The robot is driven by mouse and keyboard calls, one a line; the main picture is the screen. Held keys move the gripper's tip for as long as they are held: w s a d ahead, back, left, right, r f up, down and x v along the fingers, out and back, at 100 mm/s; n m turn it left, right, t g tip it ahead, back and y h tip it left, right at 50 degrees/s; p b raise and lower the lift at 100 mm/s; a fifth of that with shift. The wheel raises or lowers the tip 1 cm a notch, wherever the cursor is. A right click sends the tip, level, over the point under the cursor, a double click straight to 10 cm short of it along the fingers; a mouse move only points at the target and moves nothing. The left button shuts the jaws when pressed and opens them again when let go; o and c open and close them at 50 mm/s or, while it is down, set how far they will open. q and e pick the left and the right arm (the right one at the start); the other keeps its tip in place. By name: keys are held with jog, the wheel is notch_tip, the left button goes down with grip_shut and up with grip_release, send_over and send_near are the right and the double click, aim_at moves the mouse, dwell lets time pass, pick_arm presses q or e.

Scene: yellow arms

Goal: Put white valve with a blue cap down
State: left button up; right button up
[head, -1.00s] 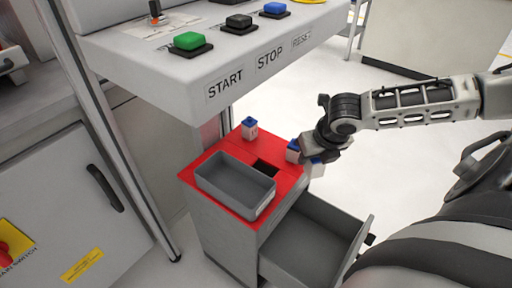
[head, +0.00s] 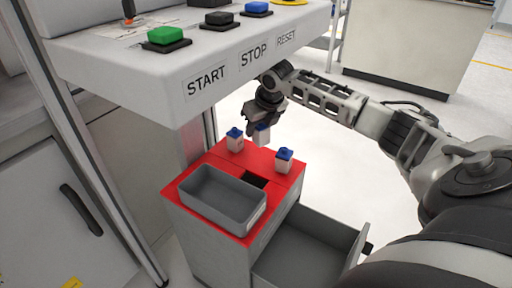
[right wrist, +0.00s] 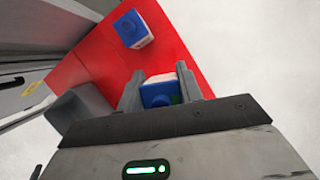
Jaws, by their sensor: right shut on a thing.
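My right gripper (head: 263,124) is shut on a white valve with a blue cap (head: 261,137), which hangs roughly upright at the back edge of the red cabinet top (head: 208,164). I cannot tell whether it touches the top. In the right wrist view the blue cap (right wrist: 157,94) sits between the fingers. A second such valve (head: 235,142) stands on the red top to the left of the gripper. A third (head: 284,162) stands near the top's right edge. One standing valve also shows in the right wrist view (right wrist: 131,29). My left gripper is out of view.
A grey bin (head: 220,205) sits on the front of the red top, beside a dark square opening (head: 256,181). An open grey drawer (head: 308,250) juts out below.

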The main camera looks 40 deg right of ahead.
jog(key=shift+b+x, duration=0.3)
jog(key=shift+x, duration=0.7)
jog(key=shift+w+f, duration=0.15)
jog(key=shift+f, duration=0.2)
notch_tip(320, 180, down, 5)
jog(key=shift+r+b, duration=0.25)
jog(key=shift+b, duration=0.55)
jog(key=o, duration=1)
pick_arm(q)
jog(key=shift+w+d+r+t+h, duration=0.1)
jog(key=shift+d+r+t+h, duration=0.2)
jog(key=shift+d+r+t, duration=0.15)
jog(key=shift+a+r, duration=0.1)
pick_arm(e)
jog(key=shift+r, duration=0.1)
